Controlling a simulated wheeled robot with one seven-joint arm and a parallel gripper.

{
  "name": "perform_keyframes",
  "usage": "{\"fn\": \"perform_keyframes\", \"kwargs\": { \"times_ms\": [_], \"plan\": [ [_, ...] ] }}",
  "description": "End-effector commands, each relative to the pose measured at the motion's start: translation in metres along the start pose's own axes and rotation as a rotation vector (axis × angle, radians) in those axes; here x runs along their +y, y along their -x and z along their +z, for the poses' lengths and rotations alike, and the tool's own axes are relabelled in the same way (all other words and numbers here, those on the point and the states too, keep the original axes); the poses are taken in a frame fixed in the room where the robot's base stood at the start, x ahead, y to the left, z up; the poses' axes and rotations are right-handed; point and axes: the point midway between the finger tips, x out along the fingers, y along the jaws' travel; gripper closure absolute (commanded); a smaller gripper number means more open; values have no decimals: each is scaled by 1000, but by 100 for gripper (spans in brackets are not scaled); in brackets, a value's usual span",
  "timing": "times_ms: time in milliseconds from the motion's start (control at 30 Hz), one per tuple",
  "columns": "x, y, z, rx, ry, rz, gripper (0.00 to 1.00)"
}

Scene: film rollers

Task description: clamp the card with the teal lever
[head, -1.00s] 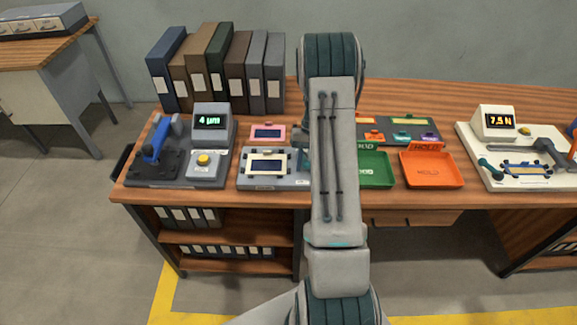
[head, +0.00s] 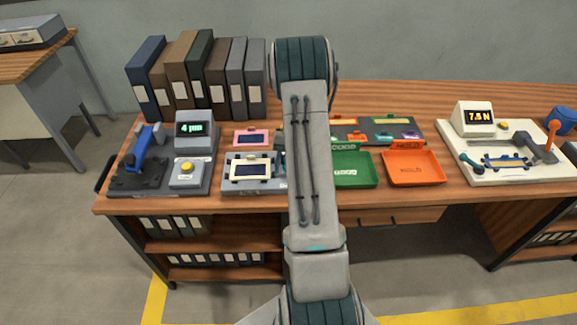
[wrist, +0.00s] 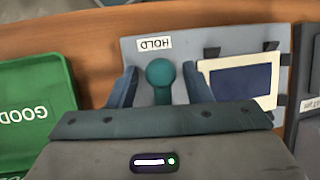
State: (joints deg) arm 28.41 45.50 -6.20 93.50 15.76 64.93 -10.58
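The card (head: 250,171) has a cream frame and a dark blue window. It lies on a grey fixture (head: 232,188) at the left-middle of the bench, and also shows right of centre in the wrist view (wrist: 240,82). The teal lever's round knob (wrist: 160,72) stands beside the card, near a HOLD label. My gripper (wrist: 160,88) is open, with one finger on each side of the knob and small gaps between. The lever's lower part is partly hidden by my gripper. In the head view my arm hides the lever.
A green GOOD tray (head: 355,170) and an orange HOLD tray (head: 413,168) stand to the right. A device with a blue handle (head: 150,140) stands left, and a white tester (head: 520,174) far right. A pink-framed card (head: 252,138) lies behind the fixture. Binders (head: 200,80) stand behind.

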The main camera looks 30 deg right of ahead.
Motion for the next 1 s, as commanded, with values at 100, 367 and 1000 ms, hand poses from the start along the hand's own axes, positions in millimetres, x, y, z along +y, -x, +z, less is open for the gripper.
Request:
{"fn": "perform_keyframes", "kwargs": {
  "times_ms": [100,367,1000],
  "plan": [
    [-1,0,0,0,2,0,55],
    [0,20,-1,5,2,-1,55],
    [1,134,1,1,1,0,55]
  ]
}}
